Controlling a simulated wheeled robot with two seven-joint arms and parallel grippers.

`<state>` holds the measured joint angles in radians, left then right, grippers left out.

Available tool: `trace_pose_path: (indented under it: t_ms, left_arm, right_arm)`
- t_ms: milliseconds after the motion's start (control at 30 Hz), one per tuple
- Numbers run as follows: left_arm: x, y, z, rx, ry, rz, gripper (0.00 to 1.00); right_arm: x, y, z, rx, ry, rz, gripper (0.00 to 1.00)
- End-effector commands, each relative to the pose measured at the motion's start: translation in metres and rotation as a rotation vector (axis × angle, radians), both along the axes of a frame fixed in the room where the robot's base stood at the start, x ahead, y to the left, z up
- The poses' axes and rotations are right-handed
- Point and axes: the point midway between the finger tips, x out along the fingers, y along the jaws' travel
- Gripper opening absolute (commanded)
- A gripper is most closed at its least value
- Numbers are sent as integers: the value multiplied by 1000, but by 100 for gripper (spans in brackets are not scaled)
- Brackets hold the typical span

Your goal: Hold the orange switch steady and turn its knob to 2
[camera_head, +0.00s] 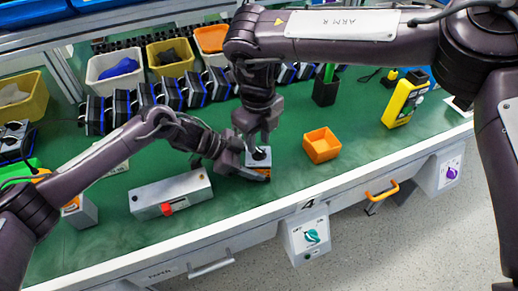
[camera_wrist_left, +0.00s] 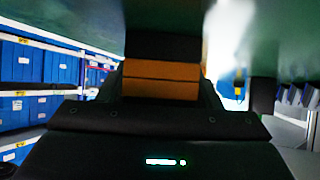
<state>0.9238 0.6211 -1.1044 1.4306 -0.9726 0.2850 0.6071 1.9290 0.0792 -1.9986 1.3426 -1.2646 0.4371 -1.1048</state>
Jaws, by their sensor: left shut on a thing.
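The orange switch (camera_head: 262,166) stands near the front edge of the green table, with a light grey top and an orange band; it also shows in the left wrist view as a black and orange block (camera_wrist_left: 160,85). My left gripper (camera_head: 258,172) comes in low from the left and is shut on the switch's body. My right gripper (camera_head: 257,144) points down from above, its fingertips at the switch's top. They hide much of the knob, so its setting cannot be read. Whether the right fingers are closed on the knob cannot be told.
An orange open box (camera_head: 321,145) stands to the right of the switch. A grey box with a red part (camera_head: 171,195) lies to the left. A yellow meter (camera_head: 404,100) stands farther right. Several black and blue devices (camera_head: 170,93) line the back, with bins behind.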

Motion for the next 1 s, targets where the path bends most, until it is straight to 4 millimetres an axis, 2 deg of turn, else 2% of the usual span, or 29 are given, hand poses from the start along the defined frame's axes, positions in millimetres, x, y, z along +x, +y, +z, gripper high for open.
trace_pose_path:
  t_ms: [200, 567, 600, 833, 1000]
  left_arm:
    - [0, 0, -1, 1, 1, 0, 34]
    - [0, 0, -1, 1, 1, 0, 34]
    - [0, 0, -1, 0, 1, 0, 34]
    - [0, 0, -1, 0, 1, -1, 34]
    - [0, 0, -1, 1, 1, -1, 34]
  right_arm:
    - [0, 0, -19, 1, -1, -1, 31]
    - [0, 0, -23, 1, -1, -1, 31]
    - [0, 0, -23, 1, -1, -1, 30]
    - [0, 0, -23, 1, -1, -1, 0]
    - [0, 0, -23, 1, -1, -1, 0]
